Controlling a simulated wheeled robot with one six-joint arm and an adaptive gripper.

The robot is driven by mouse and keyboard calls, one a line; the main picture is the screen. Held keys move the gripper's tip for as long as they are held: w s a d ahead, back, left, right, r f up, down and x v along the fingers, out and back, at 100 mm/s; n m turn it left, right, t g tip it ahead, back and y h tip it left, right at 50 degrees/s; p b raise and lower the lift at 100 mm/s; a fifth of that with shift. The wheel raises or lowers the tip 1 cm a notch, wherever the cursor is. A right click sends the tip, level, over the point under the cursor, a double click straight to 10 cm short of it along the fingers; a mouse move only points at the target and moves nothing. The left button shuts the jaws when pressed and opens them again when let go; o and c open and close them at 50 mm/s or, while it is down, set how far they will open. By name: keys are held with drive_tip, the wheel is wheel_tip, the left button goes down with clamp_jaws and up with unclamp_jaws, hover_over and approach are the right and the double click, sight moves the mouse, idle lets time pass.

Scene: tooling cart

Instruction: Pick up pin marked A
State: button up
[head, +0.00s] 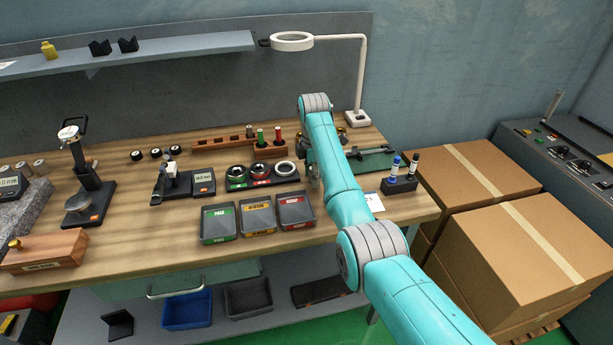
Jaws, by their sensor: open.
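No letter A can be read on any part at this size, so I cannot tell which is the pin marked A. A wooden rack (215,146) at the back of the bench holds a green-topped pin (260,138), a red-topped pin (277,135) and a small grey pin (249,131). Several grey metal cylinders (40,167) stand at the far left near the granite block. My arm reaches from the lower right over the bench's right part.
Pass, yellow and red trays (219,224) lie at the bench front. Ring gauges (237,170), a dial stand (83,195) and a ring-lamp magnifier (292,42) stand around. A black holder (399,185) with two markers is right of my arm. Cartons (480,175) stand right.

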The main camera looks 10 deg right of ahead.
clamp_jaws()
drive_tip(key=shift+r, duration=0.1)
